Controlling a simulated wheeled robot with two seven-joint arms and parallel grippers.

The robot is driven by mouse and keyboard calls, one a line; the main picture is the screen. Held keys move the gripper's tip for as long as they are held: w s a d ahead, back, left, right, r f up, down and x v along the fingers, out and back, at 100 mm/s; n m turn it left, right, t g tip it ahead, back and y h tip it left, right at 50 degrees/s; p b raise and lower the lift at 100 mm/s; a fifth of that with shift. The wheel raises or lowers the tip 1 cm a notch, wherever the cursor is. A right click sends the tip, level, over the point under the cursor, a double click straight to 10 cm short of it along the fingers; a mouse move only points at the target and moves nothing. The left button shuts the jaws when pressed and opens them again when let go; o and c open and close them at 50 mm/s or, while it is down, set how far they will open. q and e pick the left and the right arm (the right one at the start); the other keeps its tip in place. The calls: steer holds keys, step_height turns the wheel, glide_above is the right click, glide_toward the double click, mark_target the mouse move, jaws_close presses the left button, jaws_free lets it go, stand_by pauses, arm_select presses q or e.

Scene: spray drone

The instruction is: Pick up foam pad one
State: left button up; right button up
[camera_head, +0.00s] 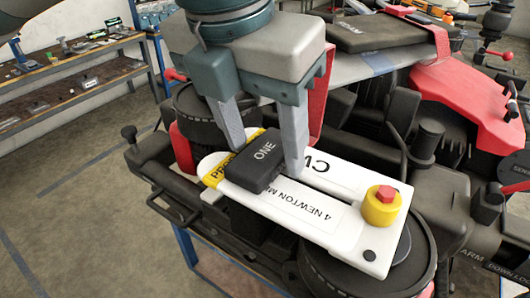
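Foam pad one (262,157) is a small dark block marked "ONE". It lies on the white tool (325,215), by its yellow-labelled end. My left gripper (266,163) is directly above, pointing down, its grey fingers spread at opposite sides of the pad. The pad appears to rest on the tool. I cannot tell whether either fingertip touches it. My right gripper is not in view.
A yellow knob with a red top (381,205) stands on the tool's right end. Black and red drone parts surround the tool. A dark case (378,32) lies behind on the right. A shelf rack (75,75) stands at the left, with open floor before it.

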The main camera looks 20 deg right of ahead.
mark_target(264, 153)
arm_select(q)
steer(key=c, duration=0.8)
steer(key=shift+r+b, duration=0.7)
steer(key=shift+r, duration=0.1)
step_height(264, 153, up, 2)
steer(key=shift+d+r+b, duration=0.1)
steer(key=shift+r+b, duration=0.1)
steer(key=shift+b, duration=0.6)
steer(key=d+r+b, duration=0.1)
steer(key=d+r, duration=0.1)
steer(key=d, duration=0.1)
steer(key=s+d+r+b, duration=0.1)
steer(key=d+r, duration=0.1)
steer(key=d, duration=0.2)
steer(key=s+d+r+b, duration=0.1)
steer(key=d+r, duration=0.2)
steer(key=d, duration=0.1)
steer(key=shift+s+d, duration=0.15)
